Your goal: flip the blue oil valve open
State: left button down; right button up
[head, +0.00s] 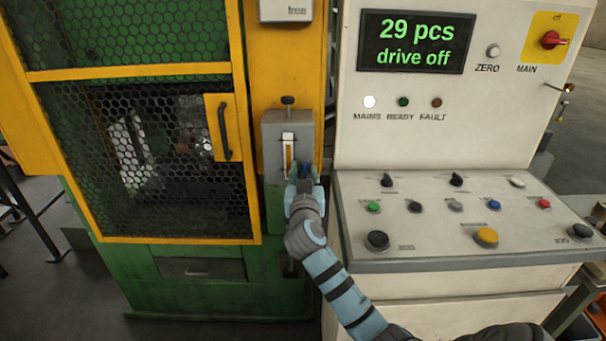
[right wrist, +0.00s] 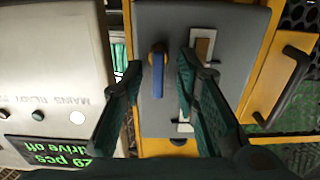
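The blue oil valve is a blue lever (right wrist: 158,78) on a brass pivot, mounted on the face of a grey oil box (right wrist: 152,20). In the right wrist view the lever runs down the picture from the pivot. My right gripper (right wrist: 162,54) is open, with one finger on each side of the lever and visible gaps between. In the head view my right gripper (head: 303,178) is at the lower right of the grey oil box (head: 273,132) and mostly hides the valve. My left gripper is not in view.
A sight glass (head: 288,155) is on the box, close to one finger. A yellow-framed mesh door with a black handle (head: 223,131) is at left. The control desk (head: 350,200) with buttons is at right; its screen (head: 415,42) reads "29 pcs drive off".

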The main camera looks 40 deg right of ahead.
jog(key=shift+s, duration=0.1)
jog(key=v, duration=1.2)
